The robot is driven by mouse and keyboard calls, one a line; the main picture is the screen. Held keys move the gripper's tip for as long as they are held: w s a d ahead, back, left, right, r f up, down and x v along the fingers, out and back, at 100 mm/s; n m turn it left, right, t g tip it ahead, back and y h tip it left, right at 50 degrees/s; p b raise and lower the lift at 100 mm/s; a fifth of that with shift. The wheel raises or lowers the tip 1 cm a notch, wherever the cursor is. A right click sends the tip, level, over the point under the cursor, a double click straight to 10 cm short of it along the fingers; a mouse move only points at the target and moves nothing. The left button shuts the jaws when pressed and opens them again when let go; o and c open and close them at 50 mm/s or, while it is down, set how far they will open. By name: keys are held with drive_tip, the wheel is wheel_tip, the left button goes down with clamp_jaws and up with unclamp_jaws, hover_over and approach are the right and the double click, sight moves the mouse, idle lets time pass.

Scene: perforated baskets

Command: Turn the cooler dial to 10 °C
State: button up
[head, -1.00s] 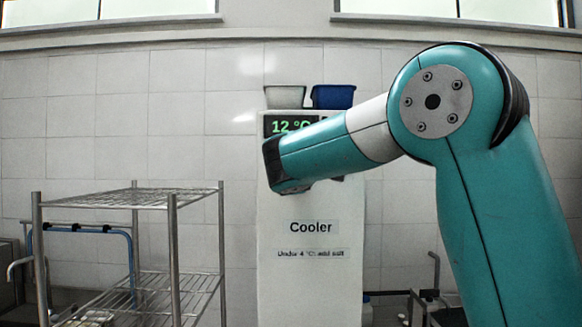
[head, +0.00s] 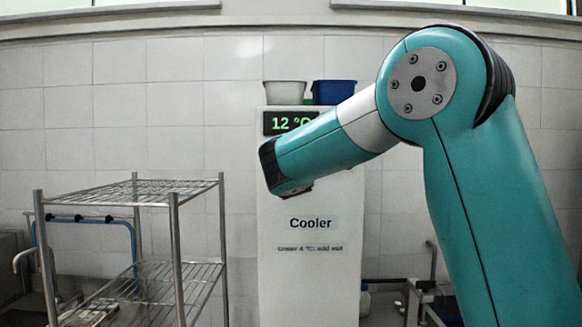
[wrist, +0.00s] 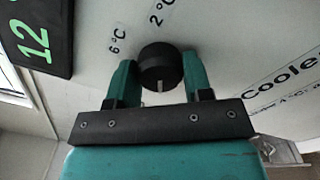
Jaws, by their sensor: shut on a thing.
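The cooler (head: 310,275) is a tall white unit against the tiled wall, labelled "Cooler". Its display (head: 285,123) reads 12 °C in green; part of it is covered by my arm. The display also shows at the left of the wrist view (wrist: 38,38). The black round dial (wrist: 158,70) shows a pale mark toward my gripper's palm. Labels 6 °C (wrist: 117,40) and 2 °C (wrist: 161,15) lie around it; other labels are hidden. My gripper (wrist: 160,62) is shut on the dial, one teal finger each side. The arm hides the dial and fingers in the head view.
A white bin (head: 285,93) and a blue bin (head: 334,92) stand on top of the cooler. A wire shelf rack (head: 135,195) stands to the left. A sign (head: 310,248) is on the cooler front below its name.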

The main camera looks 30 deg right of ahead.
idle(0.3)
drive_tip(key=o, duration=0.9)
drive_tip(key=shift+o, duration=0.2)
drive_tip(key=b+v, duration=0.7)
drive_tip(key=v, duration=1)
drive_tip(key=shift+a+b, duration=0.2)
drive_tip(key=shift+b, duration=0.1)
drive_tip(key=shift+s, duration=0.1)
